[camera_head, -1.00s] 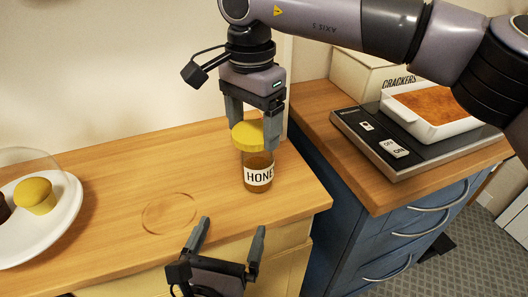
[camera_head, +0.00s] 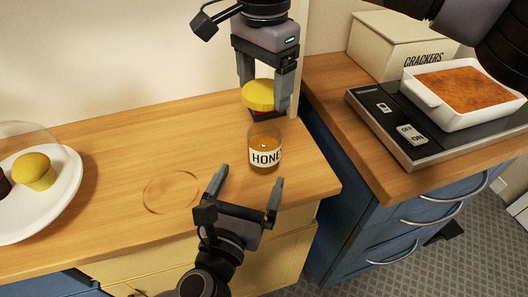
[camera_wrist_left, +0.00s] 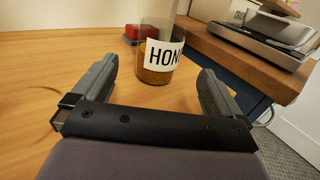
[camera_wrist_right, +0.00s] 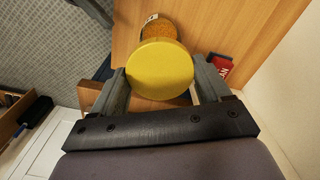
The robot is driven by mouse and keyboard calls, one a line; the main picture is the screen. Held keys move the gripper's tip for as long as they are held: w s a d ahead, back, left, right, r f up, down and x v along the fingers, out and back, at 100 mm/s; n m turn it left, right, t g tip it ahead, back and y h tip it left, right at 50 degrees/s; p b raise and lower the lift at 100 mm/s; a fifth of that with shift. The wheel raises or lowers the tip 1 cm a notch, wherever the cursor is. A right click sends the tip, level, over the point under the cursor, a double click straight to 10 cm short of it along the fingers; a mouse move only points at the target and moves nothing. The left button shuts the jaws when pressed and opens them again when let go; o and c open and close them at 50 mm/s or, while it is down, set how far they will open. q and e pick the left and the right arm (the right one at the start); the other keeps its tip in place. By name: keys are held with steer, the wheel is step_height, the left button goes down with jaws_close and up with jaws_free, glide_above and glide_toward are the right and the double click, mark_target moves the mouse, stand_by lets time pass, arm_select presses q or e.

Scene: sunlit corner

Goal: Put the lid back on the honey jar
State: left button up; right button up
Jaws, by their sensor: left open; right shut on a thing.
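The honey jar (camera_head: 265,153) stands upright and open on the wooden counter, its HONEY label facing my left gripper. It also shows in the left wrist view (camera_wrist_left: 154,76). My right gripper (camera_head: 267,97) is shut on the round yellow lid (camera_head: 258,94) and holds it above the jar with a gap between them. In the right wrist view the lid (camera_wrist_right: 160,70) sits between the fingers and hides part of the jar (camera_wrist_right: 158,29). My left gripper (camera_head: 247,184) is open and empty, in front of the jar, which is beyond its fingertips.
A small red object (camera_wrist_left: 140,35) lies behind the jar. A plate (camera_head: 62,205) with a yellow-topped muffin stands at the left. A ring mark (camera_head: 171,192) is on the counter. Across a gap, a scale or hotplate (camera_head: 405,140) bears a white dish beside a crackers box (camera_head: 395,48).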

mark_target(268, 134)
arm_select(q)
steer(key=x, duration=1)
steer(key=c, duration=1.4)
arm_select(e)
steer(key=shift+f, duration=2.55)
steer(key=shift+f, duration=0.85)
steer(key=shift+f, duration=0.6)
